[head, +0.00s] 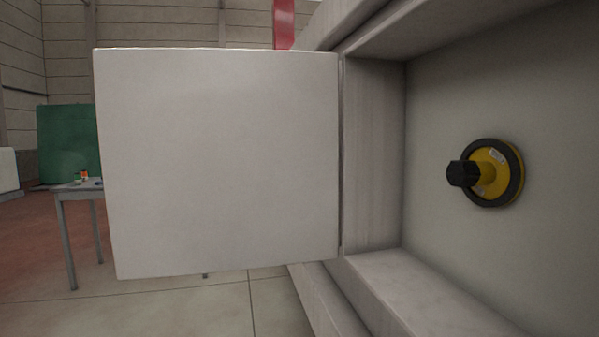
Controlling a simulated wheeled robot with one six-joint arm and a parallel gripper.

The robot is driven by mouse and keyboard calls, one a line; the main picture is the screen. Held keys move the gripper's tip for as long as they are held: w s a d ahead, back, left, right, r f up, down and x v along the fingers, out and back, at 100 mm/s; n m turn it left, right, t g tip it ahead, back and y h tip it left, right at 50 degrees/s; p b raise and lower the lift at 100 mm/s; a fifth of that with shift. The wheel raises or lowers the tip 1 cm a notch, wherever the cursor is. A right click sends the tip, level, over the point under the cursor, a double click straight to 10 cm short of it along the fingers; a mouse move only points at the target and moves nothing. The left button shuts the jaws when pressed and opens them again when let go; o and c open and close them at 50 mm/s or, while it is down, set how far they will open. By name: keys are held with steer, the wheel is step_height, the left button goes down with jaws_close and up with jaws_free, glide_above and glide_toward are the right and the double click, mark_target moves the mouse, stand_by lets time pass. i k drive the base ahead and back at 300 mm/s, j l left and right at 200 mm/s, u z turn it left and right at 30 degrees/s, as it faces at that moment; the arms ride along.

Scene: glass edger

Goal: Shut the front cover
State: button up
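The front cover (220,165) is a plain whitish square panel in the left and middle of the head view. It stands open, swung out to the left of the machine's opening. Its right edge meets the frame (374,160) of the opening, where the hinge side appears to be. The recess (540,250) to the right is uncovered. Inside it, a yellow and black round knob (490,173) sits on the back wall. My gripper is not in view, so its place relative to the cover cannot be seen.
A grey table (78,187) with small items stands behind the cover at the left, before a green panel (68,145). A red post (284,24) rises at the top. The tiled floor (190,305) below the cover looks clear. The frame's lower ledge (420,290) juts out.

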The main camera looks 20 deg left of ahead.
mark_target(212, 160)
steer(key=i+j+z, duration=0.1)
steer(key=j+z, duration=1.25)
steer(key=k+j+z, duration=0.1)
steer(key=j+z, duration=0.2)
steer(key=z, duration=0.15)
steer(key=k+j+z, duration=0.1)
steer(key=j, duration=0.4)
steer(key=k+j+z, duration=0.1)
steer(key=k+j, duration=0.25)
steer(key=j, duration=0.15)
steer(key=k+j+z, duration=0.1)
steer(key=k+j, duration=0.15)
steer(key=j, duration=0.2)
steer(key=k+j+z, duration=0.15)
steer(key=j, duration=0.3)
steer(key=k+j+z, duration=0.1)
steer(key=k+j, duration=0.75)
steer(key=j, duration=0.25)
steer(key=k+j, duration=0.25)
steer(key=j, duration=0.15)
